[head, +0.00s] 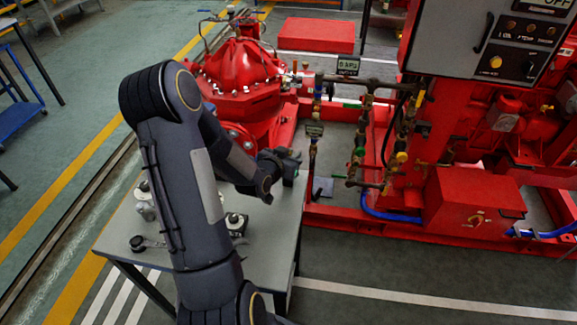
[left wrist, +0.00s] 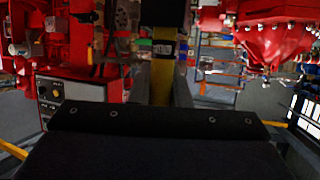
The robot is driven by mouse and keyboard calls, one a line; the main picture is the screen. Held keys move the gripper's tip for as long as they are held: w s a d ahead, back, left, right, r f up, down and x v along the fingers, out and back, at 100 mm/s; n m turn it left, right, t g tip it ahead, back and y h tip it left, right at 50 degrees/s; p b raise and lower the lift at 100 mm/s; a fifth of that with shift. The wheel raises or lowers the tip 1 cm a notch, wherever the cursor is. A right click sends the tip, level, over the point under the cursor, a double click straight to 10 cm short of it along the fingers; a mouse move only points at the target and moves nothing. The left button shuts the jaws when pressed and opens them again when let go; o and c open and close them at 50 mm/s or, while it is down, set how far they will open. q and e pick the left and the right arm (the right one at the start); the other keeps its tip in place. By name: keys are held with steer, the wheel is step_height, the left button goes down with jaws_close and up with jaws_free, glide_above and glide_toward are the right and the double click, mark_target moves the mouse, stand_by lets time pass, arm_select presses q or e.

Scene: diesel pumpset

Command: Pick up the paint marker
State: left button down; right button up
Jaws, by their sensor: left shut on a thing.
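My left gripper (head: 290,163) is above the far right part of the grey table, with my arm reaching over the table from below. In the left wrist view, my left gripper (left wrist: 162,92) is shut on an upright yellow thing with a dark upper part, which looks like the paint marker (left wrist: 162,75). A dark band with small pale print crosses it. Its lower end is hidden behind the gripper body. In the head view I cannot make out the marker at the jaws. My right gripper is in neither view.
The grey table (head: 268,250) holds a black-and-white item (head: 236,222), a pale metallic item (head: 144,207) and a dark item (head: 145,243). The red pumpset (head: 240,75), its pipework and a red box (head: 473,208) stand beyond and right. Floor at the lower right is clear.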

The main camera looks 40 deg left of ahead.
arm_select(q)
step_height(320, 180, up, 10)
stand_by(0.6)
